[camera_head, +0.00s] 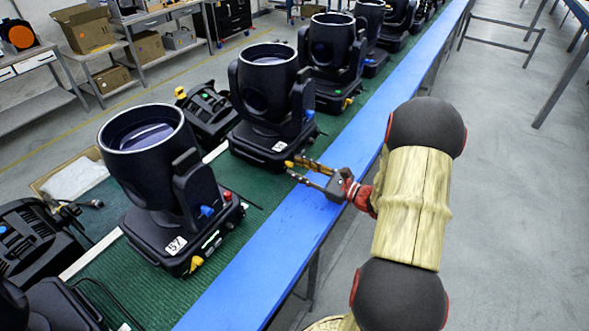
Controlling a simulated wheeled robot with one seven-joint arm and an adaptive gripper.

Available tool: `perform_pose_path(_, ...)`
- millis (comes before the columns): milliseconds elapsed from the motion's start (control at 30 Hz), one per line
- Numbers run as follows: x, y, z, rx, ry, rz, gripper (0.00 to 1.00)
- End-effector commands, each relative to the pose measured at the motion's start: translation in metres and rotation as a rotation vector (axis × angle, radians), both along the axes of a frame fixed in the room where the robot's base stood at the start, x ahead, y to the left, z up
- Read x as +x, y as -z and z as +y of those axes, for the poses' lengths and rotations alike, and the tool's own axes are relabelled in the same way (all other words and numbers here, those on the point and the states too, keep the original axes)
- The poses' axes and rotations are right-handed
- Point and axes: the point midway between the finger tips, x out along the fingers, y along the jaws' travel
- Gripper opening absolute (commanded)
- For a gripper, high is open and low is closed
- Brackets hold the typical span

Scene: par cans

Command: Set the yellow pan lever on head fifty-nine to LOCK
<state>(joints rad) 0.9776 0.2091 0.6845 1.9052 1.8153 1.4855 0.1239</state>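The nearest full moving head (150,190) stands on the green mat, with a white tag that seems to read 57, a yellow lever (196,263) and a blue lever. The second head (268,100) stands beyond it; its white tag (279,146) is too small to read. A small yellow part (289,164) shows at its lower right corner, likely its pan lever; its setting cannot be read. My gripper (293,169) reaches in from the right over the blue edge, fingers apart, tips close beside that yellow part. Contact cannot be told.
More heads (333,55) stand in a row farther back, one with a yellow lever (347,103). A blue strip (300,225) edges the bench. Black units (205,112) lie behind the row. The grey floor (510,180) at right is clear near my arm.

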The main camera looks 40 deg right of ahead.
Motion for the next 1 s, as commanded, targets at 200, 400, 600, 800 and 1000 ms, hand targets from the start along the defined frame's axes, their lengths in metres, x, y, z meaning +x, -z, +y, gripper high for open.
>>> perform_pose_path(200,0.015,0.0,0.005,-0.001,-0.001,0.001,0.31)
perform_pose_path(400,0.016,0.0,0.005,-0.001,-0.001,0.001,0.31)
perform_pose_path(600,0.015,0.0,0.006,-0.001,-0.001,0.001,0.23)
perform_pose_path(800,0.015,0.0,0.006,-0.001,-0.001,0.001,0.12)
perform_pose_path(1000,0.015,0.0,0.006,-0.001,-0.001,0.001,0.01)
